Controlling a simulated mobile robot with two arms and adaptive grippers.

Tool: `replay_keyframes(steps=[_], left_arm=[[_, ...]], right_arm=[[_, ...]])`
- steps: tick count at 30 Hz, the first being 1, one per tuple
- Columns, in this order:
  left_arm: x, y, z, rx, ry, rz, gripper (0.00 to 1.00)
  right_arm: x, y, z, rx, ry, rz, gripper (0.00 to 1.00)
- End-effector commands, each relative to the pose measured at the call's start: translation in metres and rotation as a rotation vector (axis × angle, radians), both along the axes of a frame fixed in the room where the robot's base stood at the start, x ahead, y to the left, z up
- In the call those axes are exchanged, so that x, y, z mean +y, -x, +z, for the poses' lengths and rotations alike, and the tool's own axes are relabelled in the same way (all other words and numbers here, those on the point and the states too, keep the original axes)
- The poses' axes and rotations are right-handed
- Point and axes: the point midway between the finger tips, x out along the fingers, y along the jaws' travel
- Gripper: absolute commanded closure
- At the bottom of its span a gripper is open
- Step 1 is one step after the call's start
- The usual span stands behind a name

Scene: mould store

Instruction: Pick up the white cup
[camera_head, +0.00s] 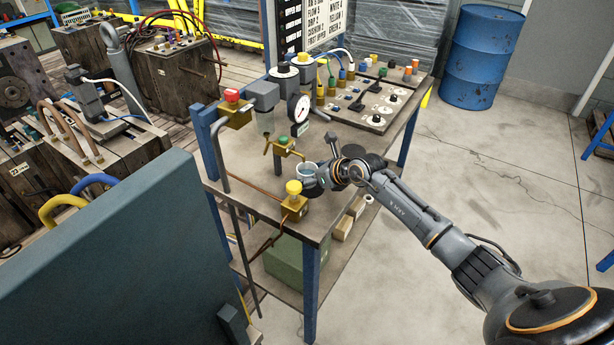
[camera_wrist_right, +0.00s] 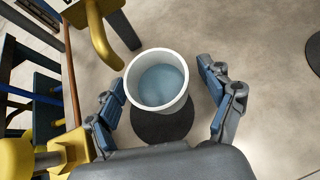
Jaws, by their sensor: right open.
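The white cup (camera_head: 304,170) stands on the metal workbench (camera_head: 335,140), just left of my right gripper (camera_head: 318,177). In the right wrist view the white cup (camera_wrist_right: 159,82) has a round white rim and a bluish inside; I cannot tell whether that is liquid. My right gripper (camera_wrist_right: 161,76) is open, with one blue-padded finger on each side of the cup. Gaps show between the pads and the cup wall. A dark round disc (camera_wrist_right: 162,126) shows below the cup, partly hidden by it. My left gripper is not in view.
A brass valve with a yellow knob (camera_head: 293,187) stands close to the cup. A green-topped tap (camera_head: 284,142) is behind it, and its yellow spout (camera_wrist_right: 103,42) is near the rim. Open floor lies right.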

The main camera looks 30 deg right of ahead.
Motion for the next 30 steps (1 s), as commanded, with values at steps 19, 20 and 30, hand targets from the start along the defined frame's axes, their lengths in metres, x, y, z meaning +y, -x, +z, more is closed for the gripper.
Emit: replay_keyframes(steps=[19,20,30], left_arm=[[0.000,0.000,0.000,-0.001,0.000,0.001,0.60],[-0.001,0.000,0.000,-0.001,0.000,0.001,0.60],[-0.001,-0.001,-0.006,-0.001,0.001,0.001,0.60]], right_arm=[[0.000,0.000,0.000,0.000,0.000,0.000,0.79],[0.000,0.000,0.000,0.000,0.000,0.000,0.79],[-0.001,0.000,0.017,-0.004,0.003,0.001,0.79]])
